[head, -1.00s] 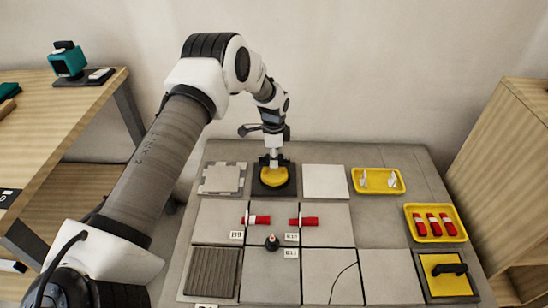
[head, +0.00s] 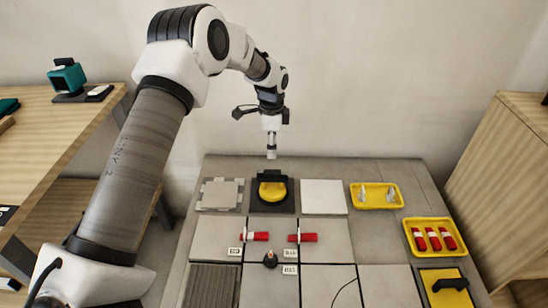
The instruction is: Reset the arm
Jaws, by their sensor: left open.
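My left gripper (head: 271,152) hangs in the air above the back edge of the tiled table (head: 375,235). It is open and empty. A round yellow tool with a black handle (head: 272,189) sits on a dark square pad below it, apart from the gripper. My left arm reaches in from the left in the head view. My right gripper is not in view.
Two red wedges (head: 255,236) and a small dark knob (head: 270,259) are on the tiles. At the right are a yellow tray with pale clips (head: 398,188), a yellow tray with red wedges (head: 455,222) and a yellow float (head: 445,285).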

